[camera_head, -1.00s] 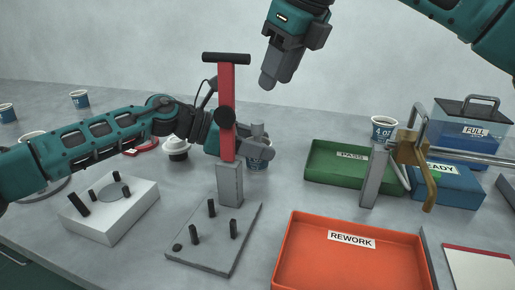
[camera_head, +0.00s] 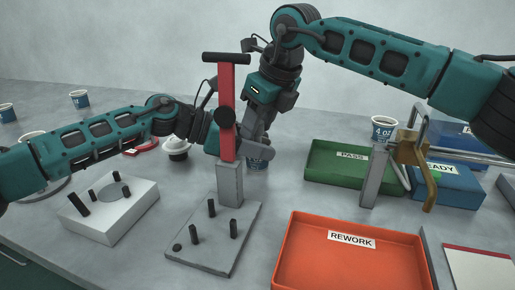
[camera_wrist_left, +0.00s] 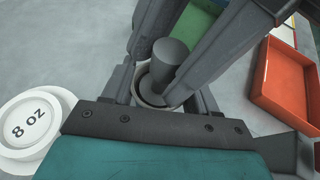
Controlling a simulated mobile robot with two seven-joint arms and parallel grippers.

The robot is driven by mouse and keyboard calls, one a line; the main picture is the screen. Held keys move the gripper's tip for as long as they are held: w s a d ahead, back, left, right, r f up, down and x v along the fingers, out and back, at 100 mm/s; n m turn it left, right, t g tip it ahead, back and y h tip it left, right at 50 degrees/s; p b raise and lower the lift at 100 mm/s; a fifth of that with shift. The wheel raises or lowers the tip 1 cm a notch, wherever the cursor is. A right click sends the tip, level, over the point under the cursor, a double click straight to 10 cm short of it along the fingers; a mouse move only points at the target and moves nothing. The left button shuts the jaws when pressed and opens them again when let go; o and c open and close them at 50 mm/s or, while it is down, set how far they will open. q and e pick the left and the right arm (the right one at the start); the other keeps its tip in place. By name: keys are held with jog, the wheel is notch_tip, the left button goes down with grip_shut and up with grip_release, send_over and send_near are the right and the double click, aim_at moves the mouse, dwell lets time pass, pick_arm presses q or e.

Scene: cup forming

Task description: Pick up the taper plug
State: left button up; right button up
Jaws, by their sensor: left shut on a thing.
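The grey taper plug (camera_wrist_left: 172,60) stands upright in a cup (camera_wrist_left: 142,86) in the left wrist view, its lower end inside the rim. My left gripper (camera_head: 240,146) is shut around this cup, low behind the red press column. The lower wall of the cup (camera_head: 258,164) shows below it in the head view. My right gripper (camera_head: 263,128) points down just above the left one and hides the plug in the head view. Dark finger parts flank the plug in the left wrist view. Whether the right fingers touch it cannot be told.
The red press (camera_head: 227,100) stands close in front of both grippers, its grey base plate (camera_head: 222,258) below. A white fixture block (camera_head: 108,229) is left, a white lid (camera_wrist_left: 35,118) beside my left gripper. Green (camera_head: 326,177) and orange (camera_head: 305,255) trays are right.

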jog(key=shift+f, duration=0.15)
jog(key=shift+c, duration=0.3)
grip_shut()
